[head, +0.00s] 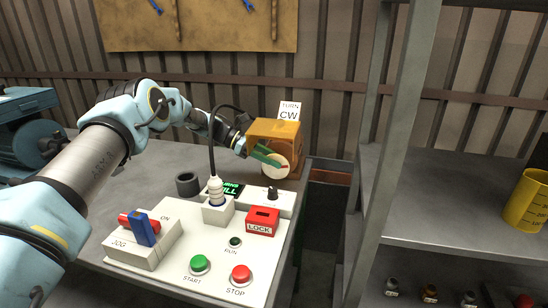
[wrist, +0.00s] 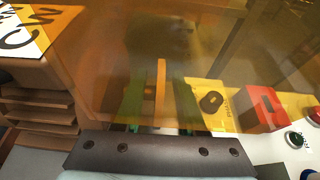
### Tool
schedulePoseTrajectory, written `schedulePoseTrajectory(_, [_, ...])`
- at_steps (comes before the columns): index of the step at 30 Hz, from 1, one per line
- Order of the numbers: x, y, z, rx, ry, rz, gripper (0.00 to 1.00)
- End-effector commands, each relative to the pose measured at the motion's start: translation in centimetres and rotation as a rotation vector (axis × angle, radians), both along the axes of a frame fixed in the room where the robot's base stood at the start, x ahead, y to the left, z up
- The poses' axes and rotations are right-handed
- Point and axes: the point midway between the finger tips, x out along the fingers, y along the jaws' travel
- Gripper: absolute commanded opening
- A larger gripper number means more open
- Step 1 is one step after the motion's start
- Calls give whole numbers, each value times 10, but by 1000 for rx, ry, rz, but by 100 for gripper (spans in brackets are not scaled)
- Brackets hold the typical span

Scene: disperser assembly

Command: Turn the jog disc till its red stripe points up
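The pale round jog disc (head: 270,171) is on the front of an orange-brown box (head: 287,132). Its short red stripe (head: 283,167) points roughly to the right. My gripper (head: 268,156) is at the disc, with a green finger crossing its upper left part, hiding some of it. In the wrist view, the green fingers of my gripper (wrist: 158,105) stand apart. A narrow tan strip (wrist: 161,85) shows between them, with gaps on both sides. An orange see-through haze covers much of that view, so contact with the disc is unclear.
A "TURN CW" sign (head: 290,111) stands above the box. A shelf frame (head: 396,130) stands right.

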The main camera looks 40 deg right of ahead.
Motion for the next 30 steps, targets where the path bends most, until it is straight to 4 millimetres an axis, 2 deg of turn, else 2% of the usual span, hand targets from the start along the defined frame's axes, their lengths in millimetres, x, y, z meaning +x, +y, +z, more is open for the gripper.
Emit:
schedulePoseTrajectory(7, [0,0,-1,0,0,0,39])
schedulePoseTrajectory(15, [0,0,-1,0,0,0,8])
schedulePoseTrajectory(18, [0,0,-1,0,0,0,0])
schedulePoseTrajectory(30, [0,0,0,0,0,1,0])
